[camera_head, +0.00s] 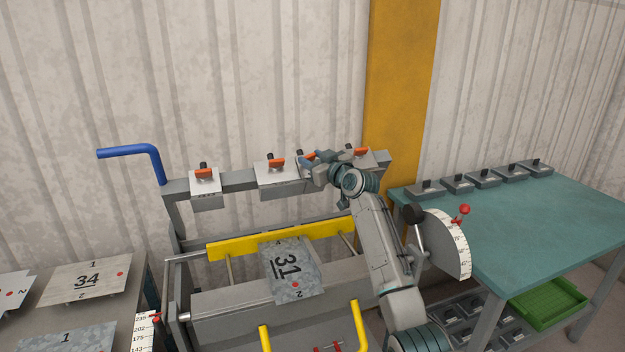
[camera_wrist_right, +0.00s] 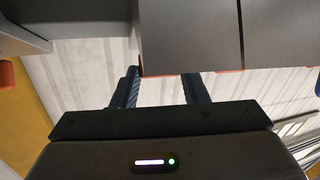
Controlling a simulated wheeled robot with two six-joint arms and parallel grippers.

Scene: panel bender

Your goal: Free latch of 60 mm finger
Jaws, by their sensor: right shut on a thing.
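Several grey clamping fingers with orange latches hang along the bender's upper beam (camera_head: 236,182). One finger (camera_head: 205,183) is at the left, and a wider one (camera_head: 278,174) is near the middle. My right gripper (camera_head: 310,163) is at the beam just right of the wider finger, shut at an orange latch (camera_head: 308,156) mostly hidden by it. Another orange latch (camera_head: 361,152) shows beyond my wrist. In the wrist view my right gripper (camera_wrist_right: 163,88) has its tips partly behind a grey block (camera_wrist_right: 190,35) with an orange lower edge. I cannot read which finger is 60 mm. My left gripper is not in view.
A blue handle (camera_head: 130,152) rises at the beam's left end. A green-topped table (camera_head: 530,215) at the right carries several grey blocks. A dial with a red knob (camera_head: 447,245) stands beside my arm.

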